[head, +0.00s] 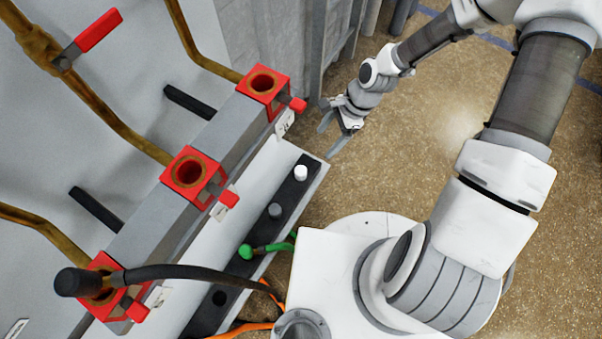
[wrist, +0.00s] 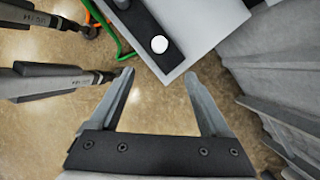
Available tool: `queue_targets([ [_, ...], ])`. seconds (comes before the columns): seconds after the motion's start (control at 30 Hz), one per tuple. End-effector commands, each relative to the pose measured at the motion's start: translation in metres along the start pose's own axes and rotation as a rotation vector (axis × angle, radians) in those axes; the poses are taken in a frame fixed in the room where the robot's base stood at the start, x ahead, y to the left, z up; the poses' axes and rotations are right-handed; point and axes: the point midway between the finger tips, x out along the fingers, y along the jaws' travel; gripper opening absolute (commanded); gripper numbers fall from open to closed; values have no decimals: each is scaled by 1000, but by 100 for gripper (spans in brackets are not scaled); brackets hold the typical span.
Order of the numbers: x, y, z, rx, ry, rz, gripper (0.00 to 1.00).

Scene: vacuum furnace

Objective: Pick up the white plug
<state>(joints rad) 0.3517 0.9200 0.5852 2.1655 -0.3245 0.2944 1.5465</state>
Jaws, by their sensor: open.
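The white plug (head: 300,172) stands in the far end of a black strip (head: 286,192) on the pale bench. In the wrist view the white plug (wrist: 160,44) shows as a round white top, just beyond my fingertips and between their lines. My gripper (head: 325,142) is open and empty, off the far right corner of the bench and apart from the plug. Its two fingers also show spread in the wrist view (wrist: 159,75), over the floor beside the bench end.
A grey plug (head: 275,210) and a green plug (head: 246,251) with a green cable sit along the same strip, with a dark hole (head: 220,298) nearer. Red-framed sockets (head: 189,172) and red-handled valves line the left. Grey curtain-like panels (wrist: 262,70) stand right in the wrist view.

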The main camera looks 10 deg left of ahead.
Motion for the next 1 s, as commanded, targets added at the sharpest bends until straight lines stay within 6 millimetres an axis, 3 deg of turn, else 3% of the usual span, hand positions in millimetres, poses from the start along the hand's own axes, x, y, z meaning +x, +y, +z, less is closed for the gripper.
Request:
queue_targets([
  [0.17, 26, 0, 2, 10, -11, 2, 81],
  [0.5, 100, 1, 2, 8, -10, 3, 81],
  [0.63, 118, 0, 2, 9, -9, 1, 81],
  [0.87, 133, 1, 2, 9, -8, 1, 81],
  [1.0, 156, 2, 3, 7, -9, 1, 81],
])
